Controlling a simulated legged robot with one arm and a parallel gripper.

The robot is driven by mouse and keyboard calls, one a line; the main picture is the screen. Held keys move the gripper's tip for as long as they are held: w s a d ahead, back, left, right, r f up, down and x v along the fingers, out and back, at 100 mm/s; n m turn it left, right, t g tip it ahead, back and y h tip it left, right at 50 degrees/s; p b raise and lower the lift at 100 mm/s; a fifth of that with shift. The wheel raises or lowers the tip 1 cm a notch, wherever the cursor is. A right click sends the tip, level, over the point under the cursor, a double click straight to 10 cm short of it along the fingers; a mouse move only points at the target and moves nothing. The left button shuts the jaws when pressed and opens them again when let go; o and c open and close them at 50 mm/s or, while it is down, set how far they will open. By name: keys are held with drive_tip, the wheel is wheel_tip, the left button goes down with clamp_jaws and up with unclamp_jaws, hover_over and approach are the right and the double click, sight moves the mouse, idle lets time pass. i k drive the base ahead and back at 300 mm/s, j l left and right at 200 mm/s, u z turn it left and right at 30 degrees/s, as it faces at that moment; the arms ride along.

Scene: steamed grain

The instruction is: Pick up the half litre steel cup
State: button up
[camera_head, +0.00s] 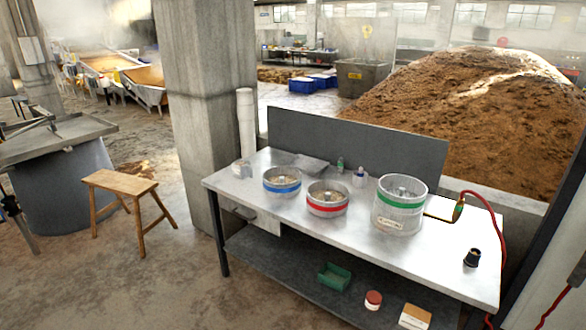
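Three round steel vessels stand upright on a metal table (240,182). The blue-banded vessel (282,186) is on the left and the red-banded vessel (327,203) is just right of it. The green-banded vessel (399,212) is larger and taller, stands further right and has a small pale label. All three have something pale inside. I cannot read a volume on any of them, so I cannot tell which is the half litre steel cup. My gripper is not in view.
Small bottles (359,177) stand behind the vessels. A black object (472,258) and a red hose (484,197) are at the table's right. A shelf below holds a green tray (334,278). A wooden stool (124,185) stands on open floor at left; a concrete pillar (208,90) rises behind the table.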

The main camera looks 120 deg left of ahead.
sight(242, 168)
drive_tip(key=u, duration=4.25)
